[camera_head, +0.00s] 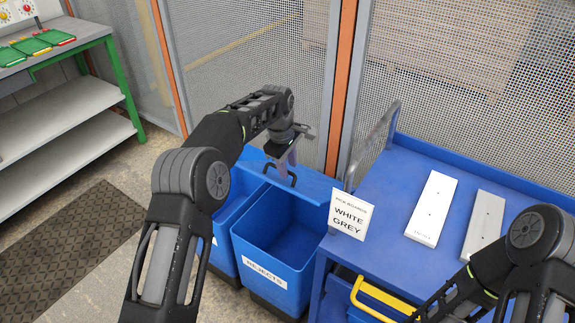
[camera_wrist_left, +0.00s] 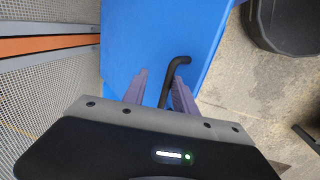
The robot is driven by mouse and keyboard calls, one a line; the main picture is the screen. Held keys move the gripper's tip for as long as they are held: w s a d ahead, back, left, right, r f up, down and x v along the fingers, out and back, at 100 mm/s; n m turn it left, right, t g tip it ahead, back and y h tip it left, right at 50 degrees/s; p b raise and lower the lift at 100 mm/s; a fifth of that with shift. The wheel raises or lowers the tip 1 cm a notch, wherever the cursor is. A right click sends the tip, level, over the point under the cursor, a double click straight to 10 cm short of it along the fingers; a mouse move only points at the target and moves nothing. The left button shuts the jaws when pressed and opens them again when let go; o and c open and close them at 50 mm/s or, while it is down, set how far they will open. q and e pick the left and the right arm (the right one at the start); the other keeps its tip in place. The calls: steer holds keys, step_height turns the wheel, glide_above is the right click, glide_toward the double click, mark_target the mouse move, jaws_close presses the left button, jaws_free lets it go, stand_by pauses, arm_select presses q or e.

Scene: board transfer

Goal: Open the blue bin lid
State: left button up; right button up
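The blue bin (camera_head: 281,262) labelled REJECTS stands open at the centre, its inside visible and empty-looking. A blue lid panel (camera_head: 318,186) with a black handle (camera_head: 281,173) lies along the back of the bins. My left gripper (camera_head: 285,168) is at this handle. In the left wrist view its two fingers (camera_wrist_left: 160,88) are apart, with the black handle (camera_wrist_left: 179,62) between them and the blue lid (camera_wrist_left: 150,35) beyond. A gap shows on the left of the handle; contact on the right is unclear. My right gripper is outside the views; only its arm shows at lower right.
A second blue bin (camera_head: 222,240) stands to the left, partly hidden by my arm. A blue cart (camera_head: 385,235) on the right carries a sign (camera_head: 350,215) and two pale boards (camera_head: 433,208). Mesh fencing (camera_head: 250,60) stands close behind. A shelf unit (camera_head: 60,120) is at far left.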

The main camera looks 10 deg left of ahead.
arm_select(q)
steer(key=shift+a+r, duration=0.1)
steer(key=shift+a, duration=0.05)
steer(key=shift+r, duration=0.55)
step_height(320, 180, up, 6)
steer(key=s, duration=0.1)
steer(key=shift+s+a+r+b, duration=0.2)
steer(key=shift+a+b, duration=0.05)
steer(key=shift+b, duration=0.15)
